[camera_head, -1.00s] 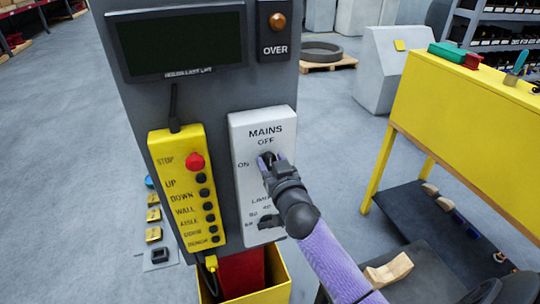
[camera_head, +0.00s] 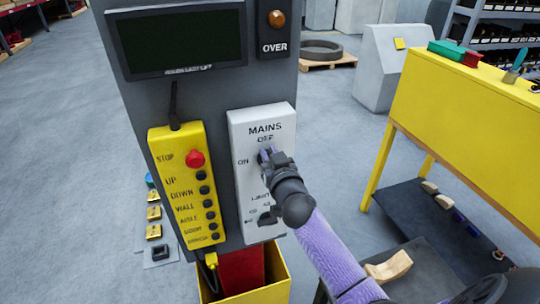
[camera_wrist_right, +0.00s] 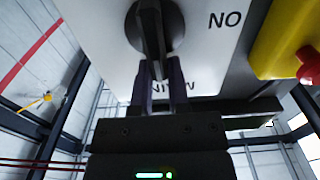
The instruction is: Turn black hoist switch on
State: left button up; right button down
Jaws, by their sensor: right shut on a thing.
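The black switch knob (camera_wrist_right: 173,22) sits on the white MAINS panel (camera_head: 250,120), in front of its ON and OFF labels. In the right wrist view it is a dark round dial with a raised handle, and the picture is upside down. The handle lies nearly in line with the MAINS lettering and not toward ON. My right gripper (camera_head: 266,155) covers most of the knob in the head view. Its two fingers (camera_wrist_right: 160,80) are shut on the knob's handle, one on each side. My left gripper is out of view.
A yellow pendant (camera_head: 182,190) with a red STOP button (camera_head: 195,159) hangs left of the panel. A LIMIT knob (camera_head: 268,216) sits lower on the panel. A yellow bin (camera_head: 275,292) stands below. A yellow bench (camera_head: 460,120) stands at right.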

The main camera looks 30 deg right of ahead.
aim_at(255, 159)
jog(key=shift+s+a+f+g, duration=0.1)
jog(key=shift+f+g, duration=0.2)
jog(key=shift+f, duration=0.2)
jog(key=n, duration=0.3)
jog(key=a+n, duration=0.1)
jog(key=n, duration=0.2)
jog(key=a+f+n, duration=0.1)
jog(key=n, duration=0.1)
jog(key=shift+w+n+b, duration=0.25)
jog(key=shift+n+b, duration=0.15)
jog(key=n, duration=0.4)
jog(key=shift+w+a+f+b, duration=0.1)
jog(key=shift+a+f+b, duration=0.1)
jog(key=shift+f+b, duration=0.15)
jog(key=shift+f+n, duration=0.15)
jog(key=shift+n, duration=0.85)
jog(key=shift+f+n, duration=0.15)
jog(key=shift+n, duration=0.85)
jog(key=shift+r, duration=0.1)
